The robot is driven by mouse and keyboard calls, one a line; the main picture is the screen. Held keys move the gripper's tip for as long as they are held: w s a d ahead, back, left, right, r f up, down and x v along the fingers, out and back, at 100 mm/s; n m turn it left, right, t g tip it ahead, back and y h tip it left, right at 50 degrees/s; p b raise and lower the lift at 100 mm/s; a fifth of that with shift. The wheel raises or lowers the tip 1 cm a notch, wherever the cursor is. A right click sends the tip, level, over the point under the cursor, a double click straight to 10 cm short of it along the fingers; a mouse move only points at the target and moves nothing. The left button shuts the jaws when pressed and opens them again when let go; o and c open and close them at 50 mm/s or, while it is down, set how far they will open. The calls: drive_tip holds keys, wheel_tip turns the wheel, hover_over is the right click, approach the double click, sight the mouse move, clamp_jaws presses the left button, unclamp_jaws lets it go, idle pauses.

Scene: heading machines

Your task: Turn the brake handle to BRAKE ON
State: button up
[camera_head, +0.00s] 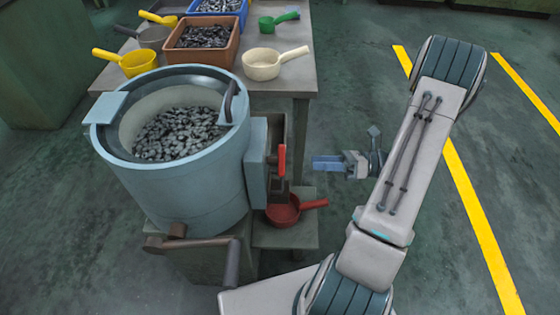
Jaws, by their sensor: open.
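A short red upright handle (282,161) sits on the blue-grey box on the right side of the round machine. I take it for the brake handle; no BRAKE ON marking can be read. My gripper (316,163) is open and empty, level with the red handle and a short gap to its right. Its fingers point left towards the machine and touch nothing that I can see. A grey-brown crank lever (232,262) sticks out low at the machine's front.
The round blue machine (185,190) holds dark metal pieces. A red scoop (283,212) lies on a low shelf below my gripper. Behind stands a table with bins, yellow, cream and green scoops.

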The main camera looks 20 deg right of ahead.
sight(281, 163)
drive_tip(key=b+x, duration=0.1)
drive_tip(key=x, duration=1)
clamp_jaws()
